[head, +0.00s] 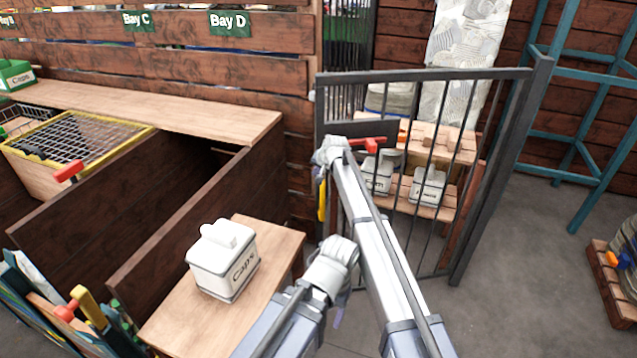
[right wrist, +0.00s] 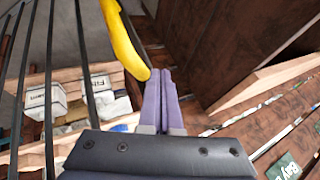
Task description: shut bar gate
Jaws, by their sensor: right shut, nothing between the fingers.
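The bar gate (head: 424,74) is a dark grey metal frame with upright bars, right of the slatted wooden wall. Its bars also show at the left of the right wrist view (right wrist: 48,85). A yellow curved handle (right wrist: 126,42) shows there, beside the tips of my right gripper (right wrist: 161,80); I cannot tell whether they touch. That gripper's purple fingers are shut and empty. In the head view it (head: 329,172) is mostly hidden by my arm at the gate's left side. My left gripper (head: 341,308) is mostly hidden behind its wrist. The gap at the gate's left edge is unclear.
A red lever (head: 368,144) shows at the gate's upper left. Behind the bars are wooden shelves (head: 432,195) with white containers. A white Caps container (head: 222,264) stands on a wooden ledge (head: 165,325) at left.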

